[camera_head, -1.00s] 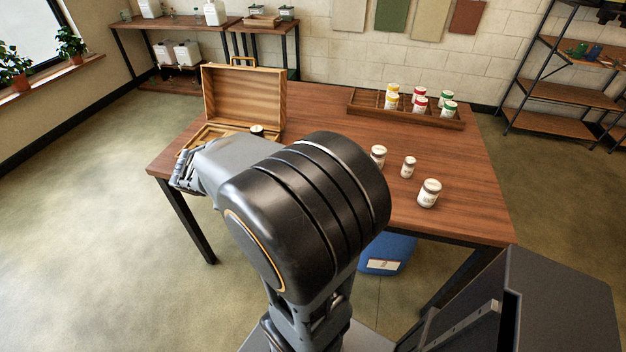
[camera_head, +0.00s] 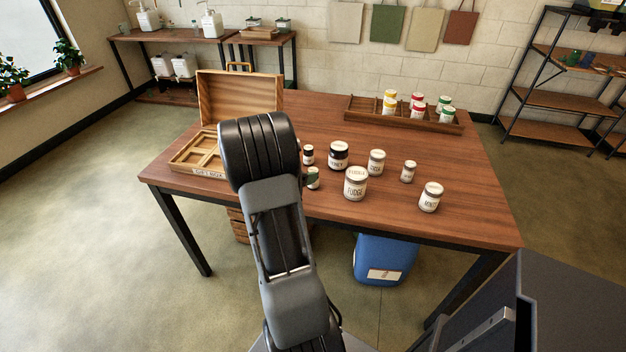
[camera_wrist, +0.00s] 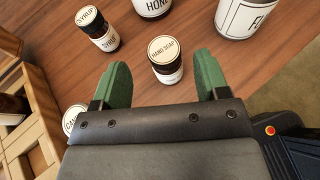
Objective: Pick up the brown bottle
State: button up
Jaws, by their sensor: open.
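My gripper (camera_wrist: 161,66) is open, with two green fingers. A small dark-brown bottle labelled HAND SOAP (camera_wrist: 168,73), with a white lid, stands between and just beyond the fingertips in the wrist view, apparently untouched. It also shows beside my arm in the head view (camera_head: 313,178). A second small dark bottle, labelled SYRUP (camera_wrist: 104,40), stands upper left of the fingers and also shows in the head view (camera_head: 308,155). Which one the task means I cannot tell for sure.
The open wooden case (camera_head: 196,168) lies to the left. A rack of jars (camera_head: 365,116) is at the back.

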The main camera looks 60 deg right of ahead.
jog(key=shift+s+x, duration=0.2)
jog(key=shift+x, duration=2.75)
jog(key=c, duration=1.1)
jog(key=shift+o, duration=0.2)
